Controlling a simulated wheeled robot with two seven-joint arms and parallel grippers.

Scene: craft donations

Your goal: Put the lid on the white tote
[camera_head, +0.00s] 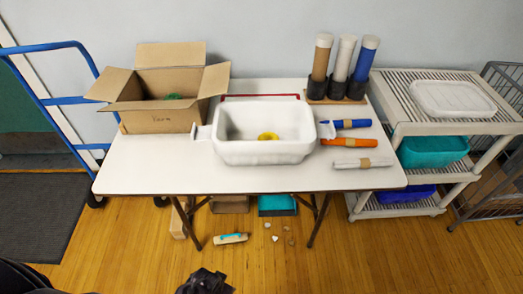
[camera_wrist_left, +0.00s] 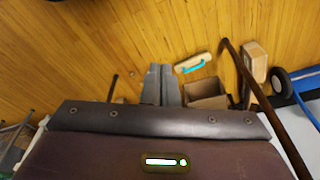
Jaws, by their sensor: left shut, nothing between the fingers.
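The white tote (camera_head: 229,152) stands upright and open on the table, with a yellow item (camera_head: 268,136) inside it. A white lid-like panel (camera_head: 452,98) lies flat on top of the shelf cart at the right, well apart from the tote. My left gripper (camera_head: 205,283) shows as a dark shape at the bottom edge of the head view, low in front of the table and far from both. In the left wrist view its grey fingers (camera_wrist_left: 160,84) are together and empty, above the floor. My right gripper is not in view.
An open cardboard box (camera_head: 160,121) stands left of the tote. Paper rolls (camera_head: 345,124) lie to its right, below upright tubes (camera_head: 345,58). The shelf cart (camera_head: 397,128) holds a teal bin (camera_head: 433,152). A wooden item with a teal handle (camera_head: 231,238) lies on the floor.

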